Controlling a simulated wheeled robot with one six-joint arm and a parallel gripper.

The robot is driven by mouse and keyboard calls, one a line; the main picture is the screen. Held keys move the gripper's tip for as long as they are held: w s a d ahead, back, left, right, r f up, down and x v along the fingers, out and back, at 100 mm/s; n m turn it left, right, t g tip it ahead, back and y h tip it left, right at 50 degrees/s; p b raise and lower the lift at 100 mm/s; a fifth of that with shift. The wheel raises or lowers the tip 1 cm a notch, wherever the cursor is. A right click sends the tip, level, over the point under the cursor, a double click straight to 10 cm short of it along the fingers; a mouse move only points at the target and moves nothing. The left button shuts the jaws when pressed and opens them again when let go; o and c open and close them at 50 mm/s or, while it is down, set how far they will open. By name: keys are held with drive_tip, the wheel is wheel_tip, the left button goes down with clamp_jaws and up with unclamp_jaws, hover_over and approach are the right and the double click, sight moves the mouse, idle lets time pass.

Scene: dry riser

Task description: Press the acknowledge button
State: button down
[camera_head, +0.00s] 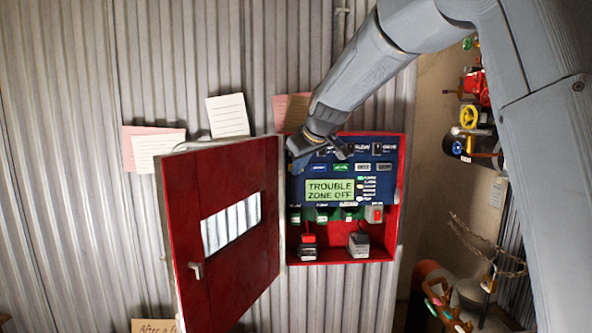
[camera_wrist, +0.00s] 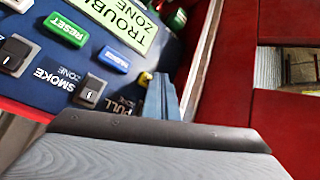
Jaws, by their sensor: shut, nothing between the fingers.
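My gripper (camera_head: 302,158) is shut and empty at the upper left of the blue control panel (camera_head: 327,205). Its fingertips also show in the wrist view (camera_wrist: 160,82), beside a small yellow button (camera_wrist: 144,78) that they partly hide. I cannot tell whether they touch it. Next to it are a blue button (camera_wrist: 113,60) with an unclear label and a green RESET button (camera_wrist: 65,30). The label of the yellow button is hidden, so I cannot read which button is acknowledge. The display (camera_head: 330,190) reads "TROUBLE ZONE OFF".
The red cabinet door (camera_head: 185,225) stands open on the left. Switches labelled by zone (camera_wrist: 90,91) lie above the button row. Keyed or padlock-like parts (camera_head: 358,243) sit in the cabinet bottom. Valves (camera_head: 470,118) are on the right wall. Paper notes (camera_head: 228,115) hang above the door.

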drive_tip(key=shift+w, duration=0.1)
idle(0.5)
drive_tip(key=shift+s+b, duration=0.3)
drive_tip(key=shift+s, duration=0.65)
drive_tip(key=shift+s, duration=0.1)
drive_tip(key=s+b, duration=0.1)
drive_tip(key=s, duration=0.3)
drive_tip(key=shift+s, duration=0.4)
